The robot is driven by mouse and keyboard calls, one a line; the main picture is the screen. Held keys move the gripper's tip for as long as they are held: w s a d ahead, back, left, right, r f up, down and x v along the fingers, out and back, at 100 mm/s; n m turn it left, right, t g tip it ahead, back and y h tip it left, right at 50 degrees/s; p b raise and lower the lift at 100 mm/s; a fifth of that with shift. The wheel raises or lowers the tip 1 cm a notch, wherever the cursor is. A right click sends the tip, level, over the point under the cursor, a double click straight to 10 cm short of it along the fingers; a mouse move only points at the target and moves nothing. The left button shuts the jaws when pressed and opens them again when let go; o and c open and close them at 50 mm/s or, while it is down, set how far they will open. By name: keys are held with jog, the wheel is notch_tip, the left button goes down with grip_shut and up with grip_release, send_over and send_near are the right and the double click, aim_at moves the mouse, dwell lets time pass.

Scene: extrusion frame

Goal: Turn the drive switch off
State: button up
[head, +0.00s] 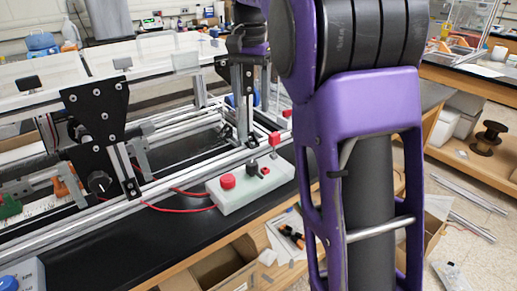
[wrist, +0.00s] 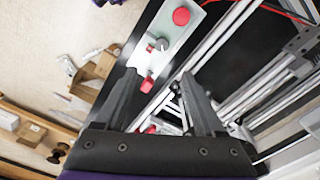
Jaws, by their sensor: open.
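A pale control box (head: 240,195) lies on the black bench top beside the aluminium frame. It carries a red round button (head: 227,181), a black switch or knob (head: 252,167) and a small red part (head: 265,171). I cannot read a label for the drive switch or its position. In the wrist view the box (wrist: 172,52) runs beyond my fingers, with the red button (wrist: 181,16) farthest and the black knob (wrist: 161,43) nearer. My gripper (wrist: 160,80) is open, its fingers apart and nothing visibly held. In the head view I cannot clearly make out the fingers.
A black bracket plate (head: 98,110) with a dark knob stands on the aluminium frame. A red block (head: 274,138) sits near the rail behind the box. Red wires (head: 180,207) run left from the box. An open cardboard box (head: 225,268) is below the bench edge.

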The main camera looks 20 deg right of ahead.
aim_at(251, 163)
notch_tip(251, 163, down, 18)
jog(key=b, duration=0.4)
jog(key=shift+a+r, duration=0.1)
jog(key=shift+r, duration=0.1)
grip_shut()
